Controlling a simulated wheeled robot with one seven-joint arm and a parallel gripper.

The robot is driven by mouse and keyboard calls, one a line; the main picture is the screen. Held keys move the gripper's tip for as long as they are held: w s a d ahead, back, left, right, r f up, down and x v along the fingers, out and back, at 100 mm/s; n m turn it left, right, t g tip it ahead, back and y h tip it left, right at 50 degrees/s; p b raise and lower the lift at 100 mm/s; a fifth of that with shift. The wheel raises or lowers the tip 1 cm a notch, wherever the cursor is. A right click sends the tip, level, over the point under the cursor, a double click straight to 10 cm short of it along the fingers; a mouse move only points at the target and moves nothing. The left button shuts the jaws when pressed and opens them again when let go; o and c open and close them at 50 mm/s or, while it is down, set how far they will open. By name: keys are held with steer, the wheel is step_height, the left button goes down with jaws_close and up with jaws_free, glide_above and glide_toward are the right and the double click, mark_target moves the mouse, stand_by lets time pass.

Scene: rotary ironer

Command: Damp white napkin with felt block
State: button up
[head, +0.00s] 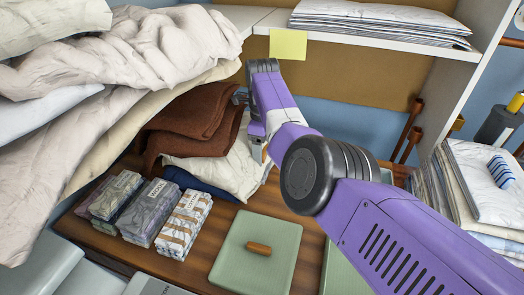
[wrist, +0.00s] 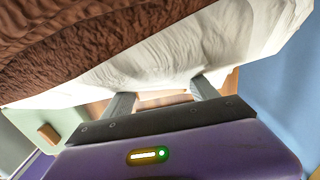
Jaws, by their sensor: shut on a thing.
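Brown folded textiles (head: 200,105) and large cream bedding (head: 150,50) crowd the left. Several wrapped bundles (head: 152,212) stand at the table's front left. Folded linens (head: 488,170) are stacked at right. A shelf (head: 340,38) overhangs the back. Bare table shows around the green mat.

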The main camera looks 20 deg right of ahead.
steer(key=shift+r+p, duration=2.8)
steer(key=shift+r, duration=0.65)
